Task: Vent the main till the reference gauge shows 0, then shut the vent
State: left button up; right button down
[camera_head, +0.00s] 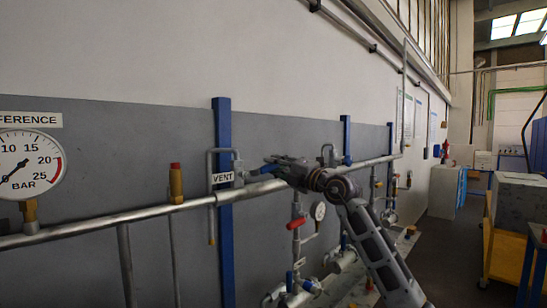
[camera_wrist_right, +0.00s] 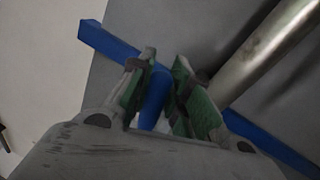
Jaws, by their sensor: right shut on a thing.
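The reference gauge (camera_head: 22,172) is at the left edge of the head view, partly cut off. Its needle points down-left towards the low end of the scale; the 0 mark is not in view. The VENT label (camera_head: 222,178) hangs on the vent pipe at the blue post. My right gripper (camera_head: 275,164) is beside it, shut on the blue vent handle (camera_head: 262,171). In the right wrist view the blue handle (camera_wrist_right: 154,98) sits between the two green-padded fingers. The vent valve's body is mostly hidden by the gripper. My left gripper is not in view.
A long grey main pipe (camera_head: 120,217) runs along the wall. A brass fitting with a red cap (camera_head: 176,182) stands on it. A red handle (camera_head: 297,223) and a small gauge (camera_head: 319,211) are below my right arm. The floor at the right is partly clear.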

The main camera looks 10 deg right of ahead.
jog(key=shift+d+f+m+p, duration=0.1)
jog(key=shift+f+m+p, duration=0.4)
jog(key=shift+f+m, duration=0.4)
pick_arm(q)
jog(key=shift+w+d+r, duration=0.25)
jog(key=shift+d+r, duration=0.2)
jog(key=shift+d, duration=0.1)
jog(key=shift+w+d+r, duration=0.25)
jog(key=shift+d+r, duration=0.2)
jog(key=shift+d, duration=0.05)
pick_arm(e)
jog(key=shift+w+f+m+h, duration=0.1)
jog(key=shift+f+m+h, duration=0.25)
jog(key=shift+m, duration=0.35)
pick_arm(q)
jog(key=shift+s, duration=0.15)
pick_arm(e)
jog(key=shift+f, duration=0.1)
jog(key=c, duration=1.3)
grip_release()
jog(key=shift+d, duration=0.1)
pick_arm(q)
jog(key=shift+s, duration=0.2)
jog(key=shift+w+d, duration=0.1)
pick_arm(e)
jog(key=v, duration=1.2)
jog(key=shift+f, duration=0.2)
